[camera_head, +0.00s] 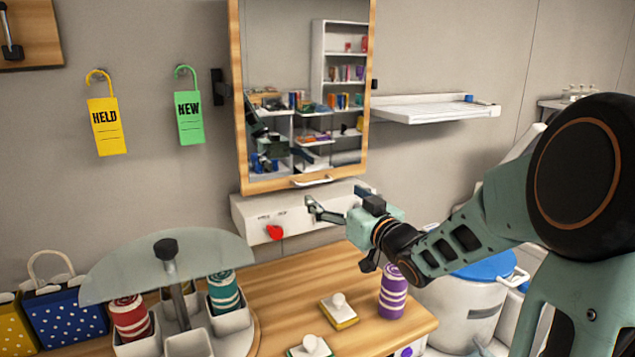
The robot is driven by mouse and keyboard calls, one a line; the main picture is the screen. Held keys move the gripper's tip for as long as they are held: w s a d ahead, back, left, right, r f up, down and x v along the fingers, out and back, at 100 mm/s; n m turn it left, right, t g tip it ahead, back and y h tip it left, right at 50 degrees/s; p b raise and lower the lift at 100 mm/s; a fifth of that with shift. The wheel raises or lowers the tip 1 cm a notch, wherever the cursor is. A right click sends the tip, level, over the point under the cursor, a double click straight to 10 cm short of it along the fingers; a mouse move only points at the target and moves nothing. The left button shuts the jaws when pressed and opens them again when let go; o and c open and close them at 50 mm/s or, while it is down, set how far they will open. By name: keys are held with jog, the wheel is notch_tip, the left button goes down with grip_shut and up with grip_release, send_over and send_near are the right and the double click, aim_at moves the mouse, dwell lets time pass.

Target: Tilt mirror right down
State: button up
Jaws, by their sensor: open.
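The mirror (292,60) hangs on the wall in a wooden frame (241,110), between two dark side mounts. It looks slightly tilted and reflects shelves with books and other items. A pale handle (311,181) sits at the middle of its bottom edge. My gripper (312,209) is open and empty, just below and in front of the mirror's lower edge, before the white wall box. I see no contact between the gripper and the mirror. My arm reaches in from the right.
A white box (250,218) with a red knob (275,232) sits under the mirror. A wooden table (285,285) below holds a carousel with a glass top (205,252), a purple striped roll (393,290) and knobbed blocks (339,312). A white shelf (430,109) juts out at right.

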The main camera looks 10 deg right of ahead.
aim_at(317, 183)
jog(key=x, duration=1)
jog(key=shift+w+f, duration=0.1)
jog(key=c, duration=1.4)
jog(key=shift+w+a+f+b, duration=0.15)
jog(key=shift+w+f+b, duration=0.2)
jog(key=shift+b, duration=0.65)
jog(key=w+b, duration=0.1)
jog(key=b, duration=0.1)
jog(key=w+t+b, duration=0.1)
jog(key=b, duration=0.1)
jog(key=shift+w+a, duration=0.25)
jog(key=shift+a, duration=0.15)
jog(key=w+b, duration=0.1)
jog(key=b, duration=0.1)
jog(key=w+t+b, duration=0.1)
jog(key=shift+w+a+r+t+y+b, duration=0.2)
jog(key=shift+a+t+y+b, duration=0.1)
jog(key=shift+y+b, duration=0.1)
jog(key=shift+r, duration=0.45)
